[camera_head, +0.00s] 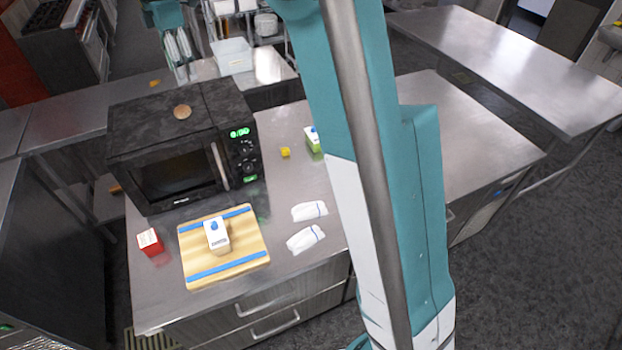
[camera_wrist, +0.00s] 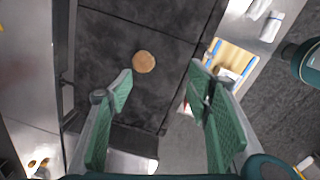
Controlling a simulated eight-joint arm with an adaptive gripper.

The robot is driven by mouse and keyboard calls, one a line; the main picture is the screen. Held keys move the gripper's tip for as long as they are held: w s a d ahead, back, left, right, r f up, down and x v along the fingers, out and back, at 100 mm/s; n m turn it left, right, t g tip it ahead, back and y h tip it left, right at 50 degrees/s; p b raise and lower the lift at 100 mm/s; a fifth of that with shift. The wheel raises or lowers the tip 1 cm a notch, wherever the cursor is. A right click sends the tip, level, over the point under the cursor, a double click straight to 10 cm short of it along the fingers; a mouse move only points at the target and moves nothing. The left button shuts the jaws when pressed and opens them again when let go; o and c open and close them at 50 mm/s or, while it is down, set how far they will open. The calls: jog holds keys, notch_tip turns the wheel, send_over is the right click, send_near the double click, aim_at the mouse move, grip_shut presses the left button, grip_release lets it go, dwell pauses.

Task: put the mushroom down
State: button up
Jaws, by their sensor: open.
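A small round tan thing, seemingly the mushroom (camera_head: 182,112), rests on top of the black microwave (camera_head: 123,126). In the wrist view the mushroom (camera_wrist: 144,62) lies on the dark microwave top (camera_wrist: 110,40), just beyond the fingertips and a little left of the middle between them. My gripper (camera_wrist: 161,76) has its two green-padded fingers spread wide with nothing between them. The fingers appear apart from the mushroom. The head view does not show my gripper.
A wooden board (camera_head: 252,260) with blue bands holds a white carton (camera_head: 217,236). The counter right of the microwave is partly clear.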

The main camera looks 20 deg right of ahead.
jog(key=s+d+r+m+t, duration=0.2)
jog(key=s+d+m, duration=0.4)
jog(key=s, duration=0.6)
jog(key=s+d+r+m+t, duration=0.15)
jog(key=s+d+m, duration=0.45)
jog(key=s, duration=0.7)
jog(key=s+d+f+m+t, duration=0.1)
jog(key=s+d+f+m, duration=0.1)
jog(key=s, duration=0.6)
jog(key=s+d+f+m+t, duration=0.1)
jog(key=s+d+f+m, duration=0.2)
jog(key=s+f, duration=0.4)
jog(key=s+d+f+m+t, duration=0.1)
jog(key=s+d+f+m, duration=0.2)
jog(key=s, duration=0.5)
jog(key=shift+s+d+f+m, duration=0.15)
jog(key=shift+s+f+m, duration=0.15)
jog(key=shift+f+m, duration=0.45)
jog(key=shift+o, duration=0.3)
jog(key=shift+w+d+r, duration=0.1)
